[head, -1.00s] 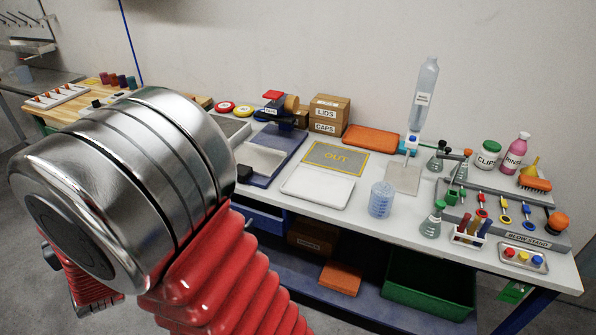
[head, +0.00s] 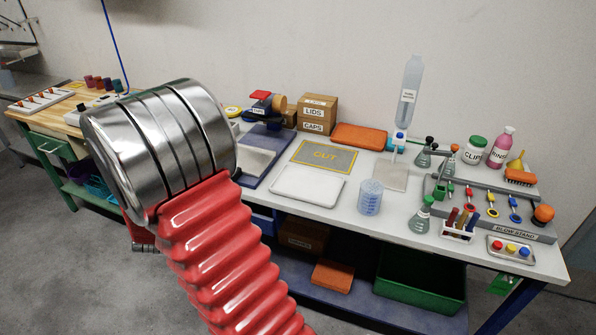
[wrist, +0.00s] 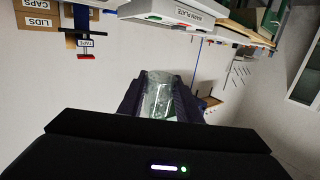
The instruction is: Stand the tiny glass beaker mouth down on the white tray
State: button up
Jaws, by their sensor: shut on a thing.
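In the wrist view my gripper (wrist: 161,112) is shut on the tiny glass beaker (wrist: 158,90), a clear glass thing between the two dark fingers. Its lower part is hidden by the gripper body, and I cannot tell which end is its mouth. The wrist picture is upside down, with the bench things along its top. In the head view my gripper and the beaker are hidden behind my arm. The white tray (head: 307,186) lies flat and bare on the bench, in front of the grey OUT mat (head: 325,156).
A blue-marked beaker (head: 370,197) stands right of the tray. LIDS and CAPS boxes (head: 316,114), an orange tray (head: 359,136) and a tall bottle (head: 410,90) stand behind. Flasks (head: 422,214) and a blow stand (head: 508,229) fill the right end. A WARM PLATE unit (wrist: 175,22) shows in the wrist view.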

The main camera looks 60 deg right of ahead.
jog(key=s+d+f+m+g+h, duration=0.25)
jog(key=s+d, duration=0.35)
jog(key=d, duration=0.3)
jog(key=s+d+f+m+g+h, duration=0.15)
jog(key=s+d+g, duration=0.3)
jog(key=d, duration=0.45)
jog(key=m+g+y, duration=0.1)
jog(key=m+g, duration=0.5)
send_over(319, 188)
jog(key=f, duration=0.5)
jog(key=shift+d, duration=0.25)
jog(key=shift+a, duration=0.15)
jog(key=shift+w+f, duration=0.1)
jog(key=shift+f, duration=2.6)
jog(key=shift+f, duration=0.3)
jog(key=o, duration=1.2)
